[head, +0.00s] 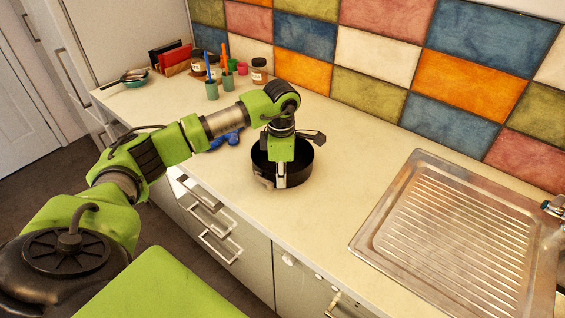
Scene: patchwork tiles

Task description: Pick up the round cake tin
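The round cake tin (301,169) is black and stands on the cream worktop (345,205), left of the sink. My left gripper (280,183) points down at the tin's near side, with its lower end in front of the near wall. It hides part of the tin's rim and inside. I cannot tell whether the fingers are open or shut on the wall. My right gripper is not in view.
A metal sink drainer (450,240) lies to the right. A blue object (224,139) lies behind my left arm. The worktop between tin and drainer is clear.

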